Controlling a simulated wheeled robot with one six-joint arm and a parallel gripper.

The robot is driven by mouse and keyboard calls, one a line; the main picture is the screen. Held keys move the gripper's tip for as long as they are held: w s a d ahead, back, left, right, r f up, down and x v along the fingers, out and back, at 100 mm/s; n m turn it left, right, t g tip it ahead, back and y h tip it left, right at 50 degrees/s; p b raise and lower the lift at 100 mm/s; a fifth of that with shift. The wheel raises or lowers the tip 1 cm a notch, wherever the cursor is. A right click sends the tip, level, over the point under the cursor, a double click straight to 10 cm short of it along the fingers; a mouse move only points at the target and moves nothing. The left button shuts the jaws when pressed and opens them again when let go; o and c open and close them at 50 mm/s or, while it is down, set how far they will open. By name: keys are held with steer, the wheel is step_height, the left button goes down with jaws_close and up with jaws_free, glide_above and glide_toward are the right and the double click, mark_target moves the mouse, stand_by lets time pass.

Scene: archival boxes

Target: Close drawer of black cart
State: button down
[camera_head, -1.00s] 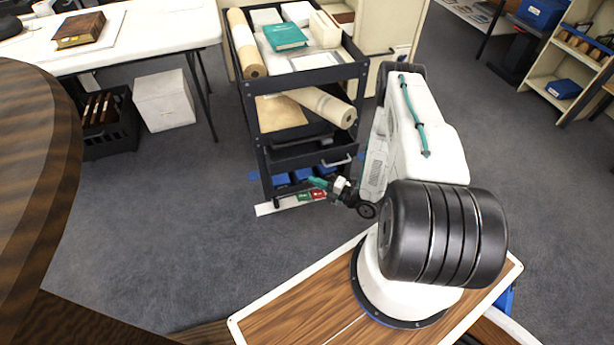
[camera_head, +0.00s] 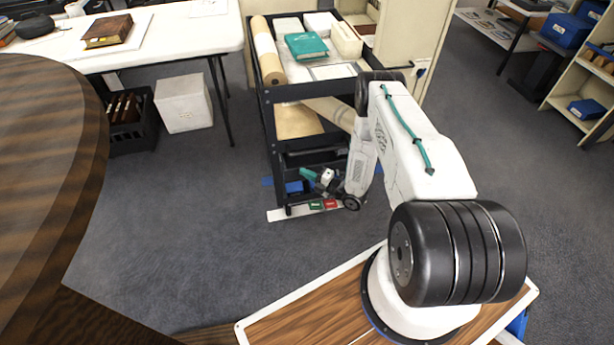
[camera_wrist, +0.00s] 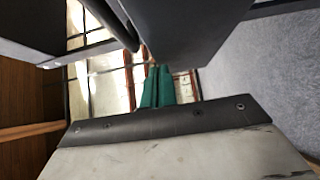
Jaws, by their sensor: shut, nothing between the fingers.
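The black cart (camera_head: 312,90) stands in the middle of the head view, with shelves and a dark drawer (camera_head: 312,158) low on its near side. My arm covers the drawer's right part and its handle, so how far it stands out is hard to tell. My gripper (camera_head: 308,174) is at the cart's lower front, around or just below the drawer's height. In the wrist view its green fingers (camera_wrist: 157,85) are shut together and empty. A large dark panel (camera_wrist: 185,25) of the cart is close in front of the fingers; contact cannot be told.
Rolled paper (camera_head: 265,50) and a teal box (camera_head: 306,45) lie on the cart's top. Blue boxes (camera_head: 294,187) sit low in the cart. A white table (camera_head: 175,45) stands left, with a white box (camera_head: 184,104) below. The grey floor left of the cart is clear.

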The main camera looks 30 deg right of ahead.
steer(key=w, duration=0.2)
steer(key=w+d, duration=0.1)
steer(key=w, duration=0.1)
steer(key=w+d, duration=0.1)
steer(key=w, duration=0.1)
steer(key=shift+w, duration=0.2)
steer(key=shift+a, duration=0.1)
